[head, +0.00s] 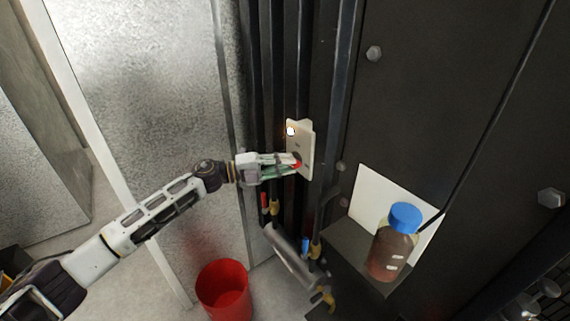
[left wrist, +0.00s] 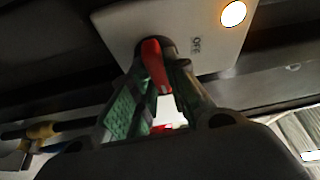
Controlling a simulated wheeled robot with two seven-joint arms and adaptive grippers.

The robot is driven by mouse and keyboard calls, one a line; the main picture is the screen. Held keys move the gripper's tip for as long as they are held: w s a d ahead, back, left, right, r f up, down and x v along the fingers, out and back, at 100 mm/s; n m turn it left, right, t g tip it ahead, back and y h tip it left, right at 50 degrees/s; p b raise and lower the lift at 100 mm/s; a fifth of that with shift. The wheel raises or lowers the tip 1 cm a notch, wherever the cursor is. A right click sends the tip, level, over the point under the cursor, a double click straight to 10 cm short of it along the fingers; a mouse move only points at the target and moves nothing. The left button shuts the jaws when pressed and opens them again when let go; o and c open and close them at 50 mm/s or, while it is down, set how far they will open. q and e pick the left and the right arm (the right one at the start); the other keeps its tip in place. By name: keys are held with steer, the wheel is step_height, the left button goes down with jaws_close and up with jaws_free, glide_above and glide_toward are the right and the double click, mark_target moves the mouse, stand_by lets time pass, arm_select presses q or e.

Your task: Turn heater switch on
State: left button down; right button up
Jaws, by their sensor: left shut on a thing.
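The heater switch is a pale plate (head: 306,140) on the dark panel, with a lit round lamp (head: 291,131) at its top. In the left wrist view the plate (left wrist: 203,45) carries a red knob (left wrist: 155,66), the word OFF and the glowing lamp (left wrist: 233,14). My left gripper (head: 294,163) reaches in from the left to the lower part of the plate. In the left wrist view its green-padded fingers (left wrist: 160,85) stand on both sides of the red knob and are shut on it. The finger tips partly hide the knob in the head view. My right gripper is not in view.
A bottle with a blue cap (head: 396,243) stands on a dark ledge (head: 351,245) at the right. A red bucket (head: 224,290) is on the floor below. Dark vertical pipes (head: 270,90) run beside the plate, and a grey pipe with fittings (head: 291,254) is beneath.

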arm_select(q)
steer(key=shift+f+m, duration=0.1)
steer(key=shift+m, duration=0.4)
steer(key=c, duration=1.4)
jaws_free()
steer(key=shift+a, duration=0.1)
steer(key=shift+v, duration=5.95)
steer(key=shift+w, duration=0.1)
